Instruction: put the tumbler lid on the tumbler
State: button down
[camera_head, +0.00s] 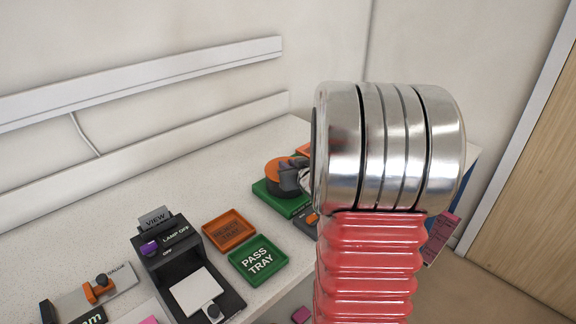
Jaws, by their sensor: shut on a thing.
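My gripper (290,178) shows only in part as dark grey fingers at the left edge of my large silver arm link, which hides the rest. The fingers are against a round orange piece (276,172), which looks like the tumbler lid, and they appear shut on it. The orange piece shows over a green square base (277,201) on the bench. I cannot tell which part there is the tumbler, or whether the lid touches it or is held above it.
An orange tray (229,230) and a green PASS TRAY (258,260) lie in front of the green base. A black viewer with a lamp switch (166,247) stands to their left. A gauge (103,288) lies at lower left. The bench (190,190) is clear toward the wall.

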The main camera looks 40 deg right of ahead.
jog(key=shift+f, duration=0.1)
jog(key=c, duration=1.6)
grip_release()
jog(key=shift+s, duration=0.1)
jog(key=shift+v, duration=6.8)
